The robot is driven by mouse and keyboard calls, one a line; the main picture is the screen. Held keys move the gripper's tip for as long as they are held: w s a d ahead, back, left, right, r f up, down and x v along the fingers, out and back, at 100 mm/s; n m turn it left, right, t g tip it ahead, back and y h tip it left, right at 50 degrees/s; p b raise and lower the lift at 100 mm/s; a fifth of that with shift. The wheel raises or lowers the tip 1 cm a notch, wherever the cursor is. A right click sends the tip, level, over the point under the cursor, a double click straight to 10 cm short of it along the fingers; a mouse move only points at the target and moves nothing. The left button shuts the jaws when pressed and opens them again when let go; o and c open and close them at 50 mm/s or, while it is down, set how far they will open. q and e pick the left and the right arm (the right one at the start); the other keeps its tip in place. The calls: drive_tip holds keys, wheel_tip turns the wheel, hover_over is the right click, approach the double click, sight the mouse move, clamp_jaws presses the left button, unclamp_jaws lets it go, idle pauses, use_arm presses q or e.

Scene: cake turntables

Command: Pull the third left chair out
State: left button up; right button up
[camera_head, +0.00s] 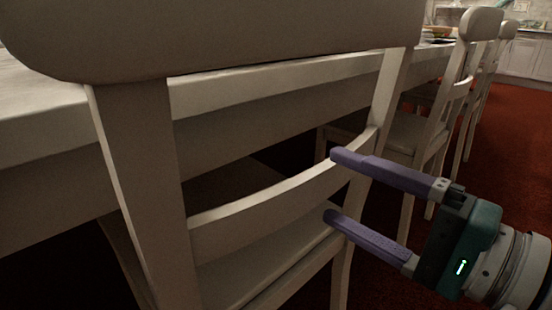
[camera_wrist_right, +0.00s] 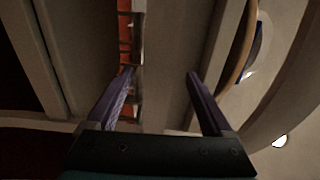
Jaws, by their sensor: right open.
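A white wooden chair (camera_head: 260,215) fills the near left of the head view, with a wide top rail, two uprights and a curved lower slat. My right gripper (camera_head: 332,185) is open beside the chair's right upright, its purple fingers apart, one above the other, at about the height of the lower slat. In the right wrist view the open fingers (camera_wrist_right: 150,85) stand on either side of a pale upright piece, with nothing clamped. Whether they touch the chair I cannot tell. My left gripper is not in view.
A long white table (camera_head: 300,85) runs behind the chair. More white chairs (camera_head: 420,130) line the same side farther right. The red floor (camera_head: 505,150) is clear at the right. Pale cabinets (camera_head: 523,57) stand at the far back.

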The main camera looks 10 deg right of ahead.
drive_tip(key=b+x, duration=0.1)
drive_tip(key=x, duration=0.7)
drive_tip(key=shift+b, duration=0.4)
drive_tip(key=c, duration=0.6)
clamp_jaws()
